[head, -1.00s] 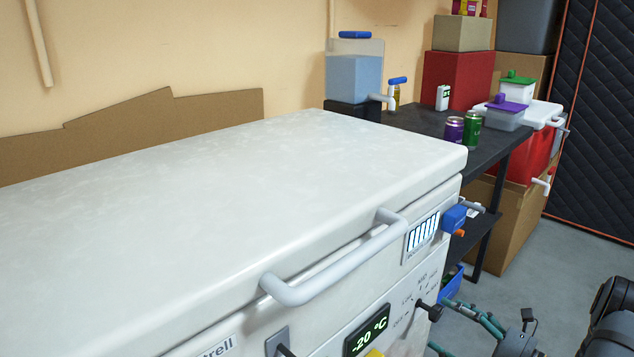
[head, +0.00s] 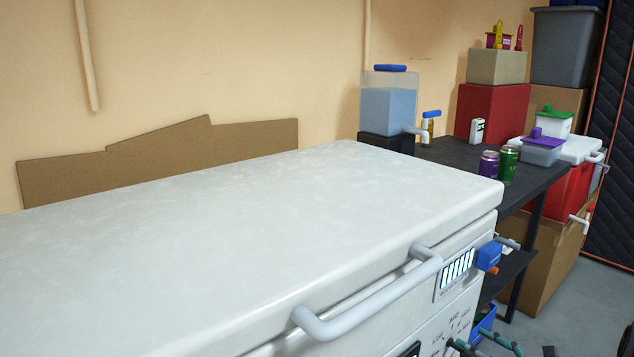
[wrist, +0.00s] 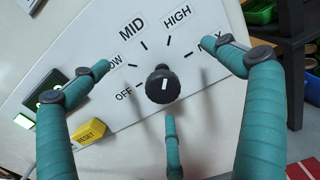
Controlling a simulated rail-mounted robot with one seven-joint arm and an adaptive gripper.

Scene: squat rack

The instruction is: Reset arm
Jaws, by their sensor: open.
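My gripper (wrist: 160,65) has three teal fingers, spread wide and empty. In the wrist view they are spread around a black knob (wrist: 162,86) on a white panel, with no clear contact. The knob's white mark points roughly upward, toward the space between MID and HIGH. Dial labels run from OFF through LOW, MID and HIGH to MAX. A yellow RESET button (wrist: 88,132) sits at the lower left, close to the left finger. In the head view only small teal parts of my gripper (head: 500,341) show at the lower right edge.
A white chest freezer (head: 240,235) with its lid down and a grey handle (head: 375,300) fills the front. A dark table (head: 455,155) behind it holds a water dispenser (head: 388,108), cans (head: 508,164) and boxes. Grey floor shows at right.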

